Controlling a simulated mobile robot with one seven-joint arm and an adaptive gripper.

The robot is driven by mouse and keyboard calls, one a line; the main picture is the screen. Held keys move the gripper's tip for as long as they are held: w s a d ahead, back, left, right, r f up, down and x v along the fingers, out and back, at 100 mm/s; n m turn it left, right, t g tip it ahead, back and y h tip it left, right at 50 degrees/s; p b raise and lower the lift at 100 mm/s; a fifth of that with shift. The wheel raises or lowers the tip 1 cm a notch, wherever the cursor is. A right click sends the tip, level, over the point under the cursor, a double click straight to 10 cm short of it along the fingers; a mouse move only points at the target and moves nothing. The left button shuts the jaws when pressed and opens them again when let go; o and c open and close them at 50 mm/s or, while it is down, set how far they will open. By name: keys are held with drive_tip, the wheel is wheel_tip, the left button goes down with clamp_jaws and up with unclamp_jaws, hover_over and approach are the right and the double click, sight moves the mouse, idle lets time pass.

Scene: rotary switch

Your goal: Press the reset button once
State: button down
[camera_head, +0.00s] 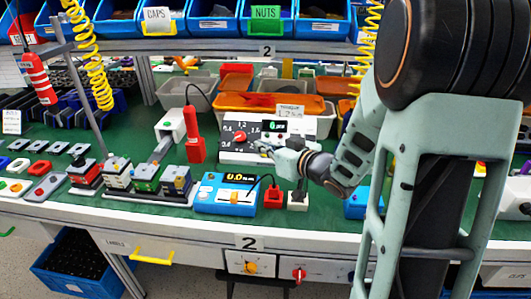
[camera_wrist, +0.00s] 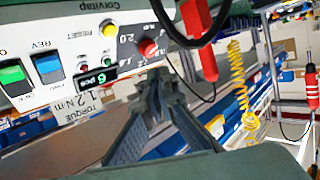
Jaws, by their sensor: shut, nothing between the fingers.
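The control panel (camera_head: 228,147) is a white box on the green bench, with a red knob (camera_head: 240,137) and a lit green counter display (camera_head: 277,127). In the wrist view the yellow button (camera_wrist: 110,31) beside the word RESET is in plain sight. It sits left of the red knob (camera_wrist: 148,47) and above the counter display (camera_wrist: 95,81). My gripper (camera_head: 262,149) is at the front of the panel. In the wrist view its shut, empty fingertips (camera_wrist: 157,82) are close to the red knob and apart from the yellow button. I cannot tell whether they touch the panel.
A blue meter (camera_head: 226,194) with a lit display stands in front of the panel. Small red and green buttons and blue and green rocker switches (camera_wrist: 48,66) are also on the panel. Bins (camera_head: 265,104) stand behind.

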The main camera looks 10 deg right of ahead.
drive_tip(key=w+f+b, duration=0.1)
drive_tip(key=w+d+f+b, duration=0.1)
drive_tip(key=w+f, duration=0.1)
drive_tip(key=w+f+b, duration=0.1)
drive_tip(key=f+b, duration=0.1)
drive_tip(key=shift+w+d+f, duration=0.15)
drive_tip(key=shift+w+d, duration=0.15)
drive_tip(key=shift+w, duration=0.1)
drive_tip(key=shift+w+d+f+b, duration=0.2)
drive_tip(key=shift+w+f+b, duration=0.1)
drive_tip(key=shift+w+f, duration=0.25)
drive_tip(key=shift+w, duration=0.1)
idle(0.9)
drive_tip(key=shift+w+d+f, duration=0.1)
drive_tip(key=shift+w+f, duration=0.15)
drive_tip(key=shift+w+f, duration=0.15)
drive_tip(key=shift+w, duration=0.05)
idle(0.7)
drive_tip(key=shift+d+f+b, duration=0.15)
drive_tip(key=shift+f+b, duration=0.05)
drive_tip(key=shift+b, duration=0.1)
idle(0.7)
drive_tip(key=shift+s+r+p, duration=0.3)
drive_tip(key=shift+r+p, duration=0.1)
drive_tip(key=shift+p, duration=0.05)
